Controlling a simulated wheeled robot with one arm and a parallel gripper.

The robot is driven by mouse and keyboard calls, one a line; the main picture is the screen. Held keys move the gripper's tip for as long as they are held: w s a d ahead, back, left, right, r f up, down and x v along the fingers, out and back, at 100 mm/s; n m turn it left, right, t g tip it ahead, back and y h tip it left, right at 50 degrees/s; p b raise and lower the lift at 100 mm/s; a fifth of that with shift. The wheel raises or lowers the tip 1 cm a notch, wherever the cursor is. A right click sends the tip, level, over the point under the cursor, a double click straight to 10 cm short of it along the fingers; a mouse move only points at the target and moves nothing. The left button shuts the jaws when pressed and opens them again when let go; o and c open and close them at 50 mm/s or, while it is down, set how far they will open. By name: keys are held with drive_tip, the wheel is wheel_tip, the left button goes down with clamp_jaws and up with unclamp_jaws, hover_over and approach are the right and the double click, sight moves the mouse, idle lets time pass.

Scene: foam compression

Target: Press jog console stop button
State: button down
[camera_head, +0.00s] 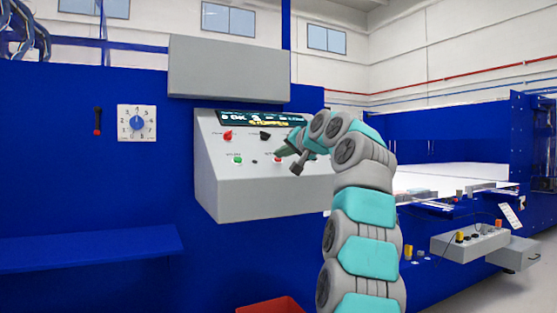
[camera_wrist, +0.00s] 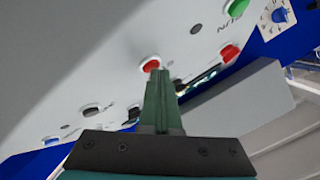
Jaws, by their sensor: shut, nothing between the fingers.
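The grey jog console (camera_head: 215,185) has a sloped face with a display (camera_head: 262,120) on top, whose yellow line seems to read "STOPPED". A red stop button (camera_head: 278,160) sits low on the face, right of a green button (camera_head: 237,160). My gripper (camera_head: 281,153) is shut and empty, with its fingers right at the red button. In the wrist view the red button (camera_wrist: 151,64) shows just beyond the tips of my gripper (camera_wrist: 158,78). I cannot tell whether the tips touch it. My arm hides the console's right part.
A red knob (camera_head: 227,135) and a black knob (camera_head: 264,135) sit above the buttons. A grey box (camera_head: 229,68) juts out over the console. A dial (camera_head: 137,123) is on the blue wall to the left. A blue shelf (camera_head: 90,248) is lower left, a red bin (camera_head: 270,306) below.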

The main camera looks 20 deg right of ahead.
idle(0.4)
drive_tip(key=shift+s+r+p, duration=0.35)
drive_tip(key=shift+r+p, duration=0.15)
drive_tip(key=shift+r, duration=0.15)
drive_tip(key=s+r+p, duration=0.1)
drive_tip(key=r+p, duration=0.1)
drive_tip(key=r, duration=0.1)
drive_tip(key=s+r, duration=0.1)
drive_tip(key=shift+s+r+p, duration=0.15)
drive_tip(key=shift+s+p, duration=0.2)
drive_tip(key=shift+p, duration=0.05)
idle(0.7)
